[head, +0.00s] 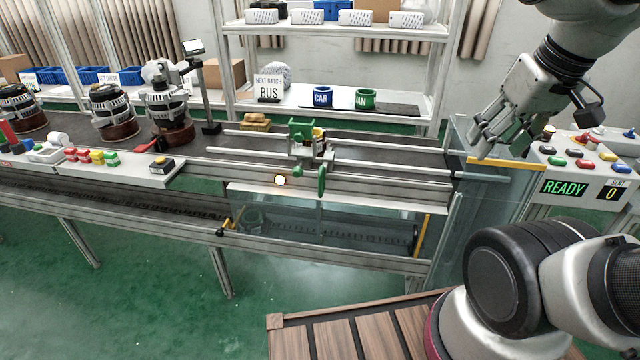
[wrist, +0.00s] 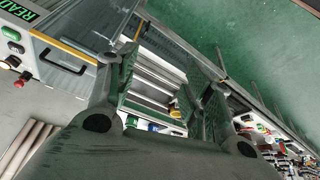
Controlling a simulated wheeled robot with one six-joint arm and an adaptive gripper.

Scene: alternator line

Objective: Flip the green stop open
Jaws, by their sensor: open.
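The green stop (head: 301,131) stands on the conveyor (head: 388,154) in the middle of the head view. It has an upright green bracket at the back and a green handle (head: 322,181) hanging at the front edge. My gripper (head: 478,140) is at the right in the head view, well to the right of the stop, pointing down and left, and touching nothing that I can see. In the wrist view my gripper (wrist: 160,88) shows two spread fingers with nothing between them. I cannot make out the stop clearly there.
A clear panel (head: 330,222) runs below the conveyor's front edge. A control box (head: 590,165) reading READY stands at the right. Several alternators (head: 166,108) sit on the line at the left.

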